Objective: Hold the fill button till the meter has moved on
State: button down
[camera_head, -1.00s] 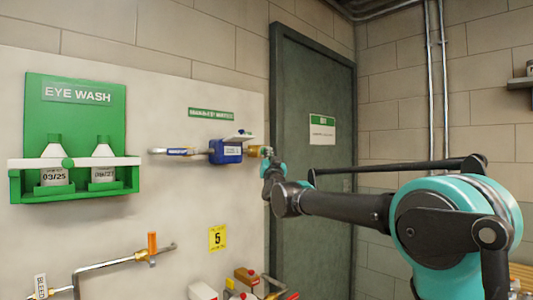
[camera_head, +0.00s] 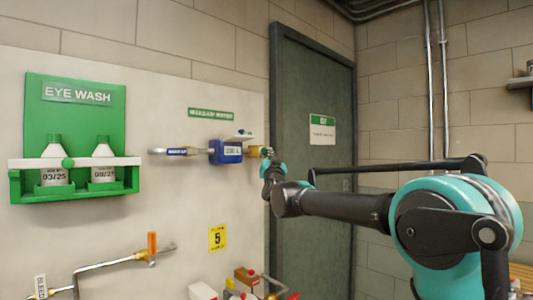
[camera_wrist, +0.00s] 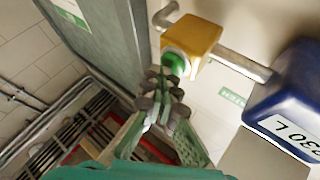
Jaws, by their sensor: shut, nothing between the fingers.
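The fill button (camera_wrist: 175,63) is a green button on the face of a yellow box (camera_wrist: 192,45) on the pipe. The yellow box also shows in the head view (camera_head: 254,151), partly behind my gripper. My gripper (camera_wrist: 164,76) is shut and empty, with its fingertips right at the button's near side. I cannot tell whether they press it in. In the head view my gripper (camera_head: 267,153) is at the right end of the pipe. The blue meter (camera_head: 226,152) sits left of the yellow box. In the wrist view the meter (camera_wrist: 288,95) shows a label ending in "30 L".
A dark green door (camera_head: 312,200) is right behind my gripper. A green eye wash station (camera_head: 85,120) hangs at the left. Below are a pipe with an orange handle (camera_head: 152,243), a yellow "5" sign (camera_head: 217,238) and several containers near the floor.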

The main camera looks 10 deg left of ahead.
dwell(0.4)
jog(key=shift+s+d, duration=0.6)
jog(key=shift+d, duration=0.15)
jog(key=shift+s+d, duration=0.8)
jog(key=shift+d, duration=0.2)
jog(key=shift+s+d, duration=0.75)
jog(key=shift+d, duration=0.2)
